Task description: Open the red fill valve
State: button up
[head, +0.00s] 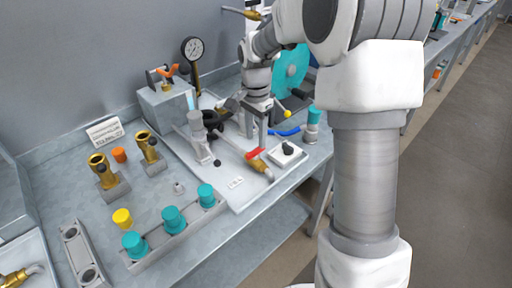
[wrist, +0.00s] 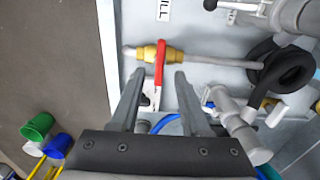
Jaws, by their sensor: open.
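The red fill valve has a brass body (wrist: 172,54) on a pale pipe and a red lever (wrist: 160,64). In the wrist view the lever lies across the pipe, roughly at right angles to it, and points towards my gripper. In the head view the red lever (head: 255,153) and brass body (head: 261,167) sit at the panel's front edge. My gripper (wrist: 159,74) is open, with its fingertips on either side of the lever's lower part. I see gaps between lever and fingers; my gripper (head: 256,138) is just behind the lever in the head view.
A "FILL" label (wrist: 163,10) lies beyond the valve. A black coiled hose (wrist: 283,68) and grey fittings are on the right in the wrist view. A blue-handled valve (head: 285,132) and a white box with a black knob (head: 288,149) stand close by.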

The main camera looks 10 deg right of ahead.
aim_at(256, 149)
jog(key=shift+f, duration=2)
grip_shut()
